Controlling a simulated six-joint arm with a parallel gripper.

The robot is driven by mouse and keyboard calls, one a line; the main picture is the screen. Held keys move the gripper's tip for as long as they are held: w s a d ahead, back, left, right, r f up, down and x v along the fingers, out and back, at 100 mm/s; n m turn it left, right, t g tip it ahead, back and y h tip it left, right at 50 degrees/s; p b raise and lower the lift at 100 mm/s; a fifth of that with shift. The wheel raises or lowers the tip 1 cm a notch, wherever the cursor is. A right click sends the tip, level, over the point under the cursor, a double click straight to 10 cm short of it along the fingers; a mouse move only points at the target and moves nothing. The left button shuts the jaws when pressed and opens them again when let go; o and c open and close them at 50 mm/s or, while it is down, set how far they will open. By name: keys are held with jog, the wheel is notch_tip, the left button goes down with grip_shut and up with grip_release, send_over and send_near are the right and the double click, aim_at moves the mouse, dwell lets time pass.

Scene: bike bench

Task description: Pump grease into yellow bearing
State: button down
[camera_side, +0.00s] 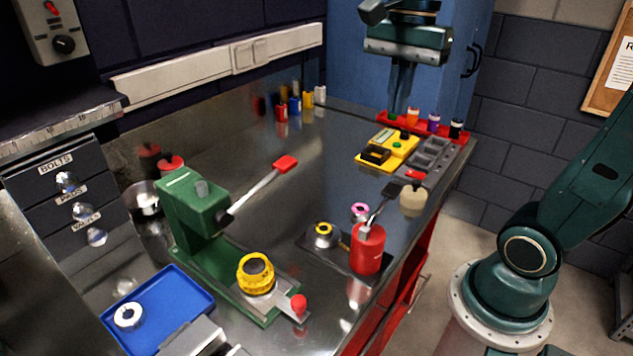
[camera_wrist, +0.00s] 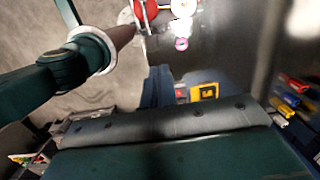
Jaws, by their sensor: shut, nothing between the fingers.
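The red grease pump (camera_side: 367,251) stands on a dark plate with its dark lever (camera_side: 390,191) raised to the upper right. A small bearing with a yellow ring (camera_side: 323,229) sits on a grey disc at the plate's left, by the pump's thin spout. A larger yellow ringed cup (camera_side: 255,274) sits on the green press (camera_side: 190,212). A pink ring (camera_side: 360,212) lies behind the pump. My gripper (camera_side: 398,114) is shut and empty, pointing down high at the back right, well away from the pump. The wrist view shows the pink ring (camera_wrist: 181,44).
The press lever with a red grip (camera_side: 285,163) sticks out over the bench. A blue tray (camera_side: 188,290) holds a white ring (camera_side: 128,316). A yellow box (camera_side: 387,149), grey bins (camera_side: 432,153) and a red rack (camera_side: 455,133) stand at right. The bench centre is clear.

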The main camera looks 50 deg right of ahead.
jog(key=shift+w+a, duration=0.2)
jog(key=shift+w, duration=0.15)
jog(key=shift+h, duration=0.3)
jog(key=shift+w+a+r+h, duration=0.1)
jog(key=shift+a+r+h, duration=0.1)
jog(key=shift+a+h, duration=0.15)
jog(key=shift+a, duration=0.15)
jog(key=shift+s+a+r+h, duration=0.25)
jog(key=shift+s+a, duration=0.1)
jog(key=shift+s, duration=0.25)
jog(key=shift+s+a+r+h, duration=0.2)
jog(key=shift+s+a, duration=0.1)
jog(key=shift+s, duration=0.3)
jog(key=shift+d+f, duration=0.1)
jog(key=shift+f, duration=0.2)
